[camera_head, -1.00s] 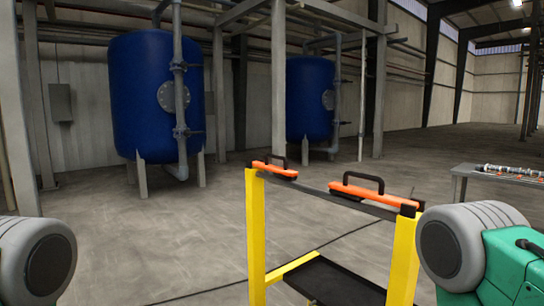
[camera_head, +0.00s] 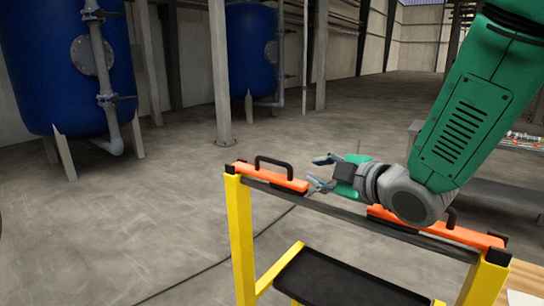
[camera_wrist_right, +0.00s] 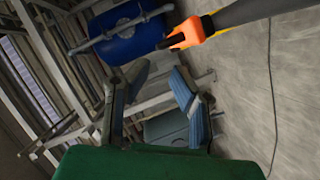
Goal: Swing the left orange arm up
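The left orange arm (camera_head: 270,178) lies flat along the top bar of the yellow frame (camera_head: 242,240), with a black handle (camera_head: 274,163) standing up from it. In the right wrist view the end of an orange arm (camera_wrist_right: 190,34) shows at the top, beyond the fingers. My right gripper (camera_head: 322,172) is open and empty, just right of the left orange arm's right end; I cannot tell if it touches it. The right wrist view also shows its fingers apart (camera_wrist_right: 155,105). The right orange arm (camera_head: 450,231) is partly hidden behind my right arm. My left gripper is out of view.
A black tray (camera_head: 340,280) sits low inside the yellow frame. A grey table (camera_head: 500,165) with parts on it stands at the right. Blue tanks (camera_head: 60,70) and a grey post (camera_head: 220,80) stand behind. The floor left of the frame is clear.

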